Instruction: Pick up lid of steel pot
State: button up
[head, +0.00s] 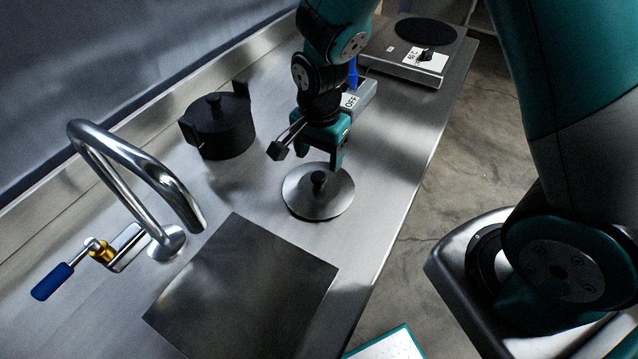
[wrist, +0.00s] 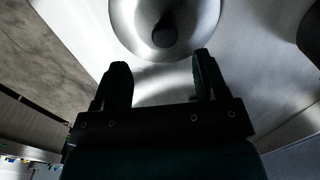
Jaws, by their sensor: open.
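The steel lid (head: 318,198) is a round silver disc with a dark knob (head: 318,180), lying on the steel counter in the head view. In the wrist view the lid (wrist: 190,18) is at the top centre, with its dark knob (wrist: 165,36) beyond the fingertips. My gripper (head: 308,155) is open and empty, above and just behind the lid in the head view. In the wrist view its two fingers (wrist: 160,78) point toward the lid with a gap between them. Whether a pot is under the lid is not visible; it looks flat on the counter.
A black pot (head: 220,130) with its own lid stands left of my gripper. A curved faucet (head: 130,165) with a blue-handled lever is at the left. A dark square plate (head: 245,285) lies in front. A hot plate (head: 415,65) and an OFF-labelled box (head: 352,99) are behind.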

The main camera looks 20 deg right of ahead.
aim_at(319, 175)
jog(key=shift+w+d+f+p, duration=0.15)
jog(key=shift+f+p, duration=0.2)
jog(key=shift+f, duration=0.95)
jog(key=shift+w+a+f+p, duration=0.1)
jog(key=shift+f+p, duration=0.3)
jog(key=shift+f, duration=0.95)
jog(key=shift+w+d+f+p, duration=0.15)
jog(key=shift+f+p, duration=0.2)
jog(key=shift+f, duration=0.95)
jog(key=shift+a, duration=0.1)
jog(key=c, duration=1.1)
